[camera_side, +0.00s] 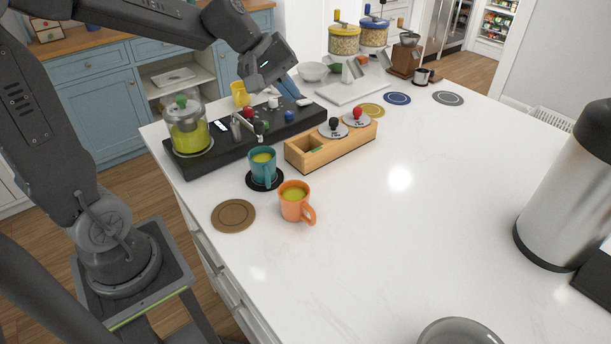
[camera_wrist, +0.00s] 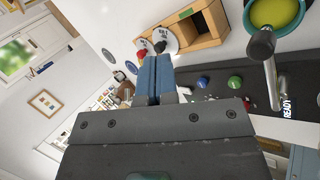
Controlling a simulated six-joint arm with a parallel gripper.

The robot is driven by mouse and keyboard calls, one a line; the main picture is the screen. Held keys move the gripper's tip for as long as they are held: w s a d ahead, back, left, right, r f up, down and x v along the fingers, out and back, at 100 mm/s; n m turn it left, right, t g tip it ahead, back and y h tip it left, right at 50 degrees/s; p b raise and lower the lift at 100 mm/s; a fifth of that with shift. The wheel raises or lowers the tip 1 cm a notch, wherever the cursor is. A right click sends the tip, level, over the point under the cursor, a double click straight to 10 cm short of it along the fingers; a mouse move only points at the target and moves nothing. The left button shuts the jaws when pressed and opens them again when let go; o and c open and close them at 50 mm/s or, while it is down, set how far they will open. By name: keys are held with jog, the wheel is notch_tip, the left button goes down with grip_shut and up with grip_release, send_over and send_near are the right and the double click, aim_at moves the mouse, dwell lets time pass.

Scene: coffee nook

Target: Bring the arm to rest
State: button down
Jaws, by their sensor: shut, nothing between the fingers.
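My gripper (camera_side: 289,87) is raised above the far end of the black machine base (camera_side: 225,150) in the side view. Its two blue fingers (camera_wrist: 155,72) lie together in the wrist view, shut with nothing between them. It touches no cup or knob that I can see. A teal mug (camera_side: 262,167) with yellow-green liquid stands on a black coaster. An orange mug (camera_side: 294,202), also filled, stands on the counter beside a brown coaster (camera_side: 233,215).
A glass jug (camera_side: 188,128) of green liquid stands on the machine's left end. A wooden box (camera_side: 333,146) with two labelled lids stands right of it. A steel dispenser (camera_side: 565,200) is at the right. The middle of the white counter is clear.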

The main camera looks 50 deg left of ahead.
jog(key=s+d+m+y, duration=0.2)
jog(key=s+m, duration=0.4)
jog(key=s, duration=0.3)
jog(key=s+d+m+y, duration=0.1)
jog(key=s+d+m, duration=0.3)
jog(key=s, duration=0.5)
jog(key=shift+f+m+y, duration=0.35)
jog(key=shift+m+y, duration=0.05)
jog(key=shift+m, duration=0.7)
jog(key=c, duration=1.8)
grip_release()
